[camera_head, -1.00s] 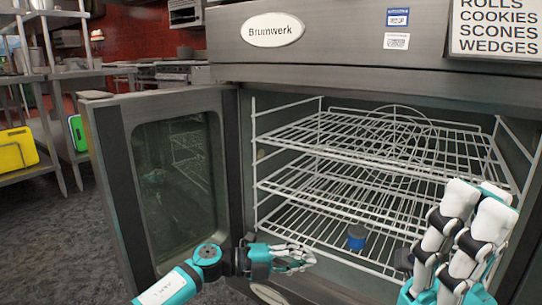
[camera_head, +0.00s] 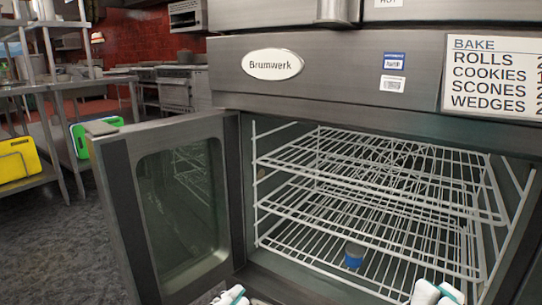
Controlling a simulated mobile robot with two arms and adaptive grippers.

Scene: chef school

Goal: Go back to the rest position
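My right gripper (camera_head: 437,293) shows only as two white and teal tips at the bottom edge, right of centre, in front of the lower rack. The rest of both grippers is out of frame, so I cannot see whether they hold anything.
The Brumwerk oven (camera_head: 330,75) stands open, its door (camera_head: 165,205) swung out to the left. Inside are wire racks (camera_head: 375,205) and a blue cylindrical object (camera_head: 354,255) low down. Metal shelving (camera_head: 30,90) stands at the left, with open floor (camera_head: 60,250) before it.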

